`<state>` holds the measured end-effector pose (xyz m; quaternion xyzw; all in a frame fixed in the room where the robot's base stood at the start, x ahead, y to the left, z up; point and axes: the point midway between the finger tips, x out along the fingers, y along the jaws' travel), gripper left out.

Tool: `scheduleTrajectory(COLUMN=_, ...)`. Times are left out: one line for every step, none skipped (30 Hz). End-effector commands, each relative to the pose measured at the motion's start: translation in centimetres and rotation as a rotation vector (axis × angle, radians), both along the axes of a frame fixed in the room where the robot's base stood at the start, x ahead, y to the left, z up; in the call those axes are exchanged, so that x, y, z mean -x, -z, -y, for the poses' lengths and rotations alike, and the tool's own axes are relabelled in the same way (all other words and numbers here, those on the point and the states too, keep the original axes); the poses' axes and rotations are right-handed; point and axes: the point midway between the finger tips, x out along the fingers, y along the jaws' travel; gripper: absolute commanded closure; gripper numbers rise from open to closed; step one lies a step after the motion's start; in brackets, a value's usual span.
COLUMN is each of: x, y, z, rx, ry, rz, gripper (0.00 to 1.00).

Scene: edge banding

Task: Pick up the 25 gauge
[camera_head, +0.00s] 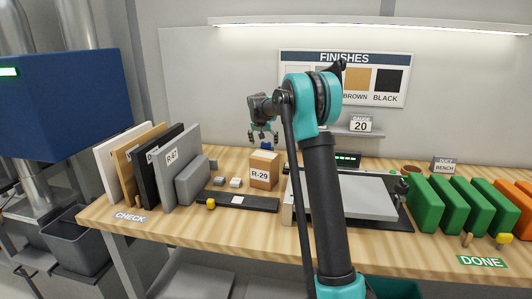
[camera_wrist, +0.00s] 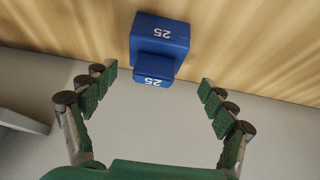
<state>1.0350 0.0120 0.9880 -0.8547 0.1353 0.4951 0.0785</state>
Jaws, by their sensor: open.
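The 25 gauge is a stepped blue block marked 25. In the wrist view the 25 gauge (camera_wrist: 160,42) stands upside down in the picture, between and beyond my open fingers. My gripper (camera_wrist: 160,88) is open and empty, with a green-padded finger on each side and clear space to the block. In the head view my gripper (camera_head: 263,135) hangs above the back of the bench, behind the R-29 box (camera_head: 264,174). A small part of the blue gauge (camera_head: 266,146) shows just below and right of the fingers.
A 20 gauge sign (camera_head: 361,124) stands on a small shelf right of my arm. Upright panels (camera_head: 165,165) stand at the left, and green blocks (camera_head: 455,205) at the right. A dark strip (camera_head: 240,201) lies in front of the R-29 box. The wooden bench (camera_head: 190,232) is clear along its front.

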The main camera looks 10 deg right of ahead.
Motion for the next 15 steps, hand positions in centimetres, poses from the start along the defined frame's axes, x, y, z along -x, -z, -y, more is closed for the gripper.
scheduleTrajectory(x=-0.1, y=0.2, z=0.0, rx=0.0, ry=0.0, rz=0.0, gripper=0.15)
scheduleTrajectory(x=-0.1, y=0.3, z=0.1, rx=0.0, ry=0.0, rz=0.0, gripper=0.15)
scheduleTrajectory(x=-0.2, y=0.4, z=0.1, rx=0.0, ry=0.0, rz=0.0, gripper=0.15)
scheduleTrajectory(x=-0.3, y=0.5, z=0.2, rx=0.0, ry=0.0, rz=0.0, gripper=0.15)
scheduleTrajectory(x=-0.4, y=0.7, z=0.3, rx=0.0, ry=0.001, rz=0.0, gripper=0.15)
scheduleTrajectory(x=-0.6, y=1.0, z=0.5, rx=0.0, ry=0.001, rz=0.0, gripper=0.15)
scheduleTrajectory(x=-0.7, y=1.3, z=0.6, rx=0.0, ry=0.001, rz=0.0, gripper=0.15)
scheduleTrajectory(x=-0.9, y=1.6, z=0.8, rx=0.0, ry=0.001, rz=0.0, gripper=0.15)
scheduleTrajectory(x=-1.2, y=2.1, z=1.0, rx=0.0, ry=0.001, rz=0.0, gripper=0.15)
scheduleTrajectory(x=-1.4, y=2.4, z=1.2, rx=0.0, ry=0.001, rz=0.0, gripper=0.15)
scheduleTrajectory(x=-1.6, y=2.8, z=1.4, rx=0.0, ry=0.001, rz=0.0, gripper=0.15)
scheduleTrajectory(x=-1.9, y=3.3, z=1.4, rx=0.0, ry=0.001, rz=0.0, gripper=0.15)
scheduleTrajectory(x=-2.1, y=3.7, z=1.5, rx=0.0, ry=0.0, rz=0.0, gripper=0.15)
scheduleTrajectory(x=-2.3, y=4.0, z=1.5, rx=0.0, ry=0.0, rz=0.0, gripper=0.15)
scheduleTrajectory(x=-2.4, y=4.3, z=1.6, rx=0.0, ry=0.0, rz=0.0, gripper=0.15)
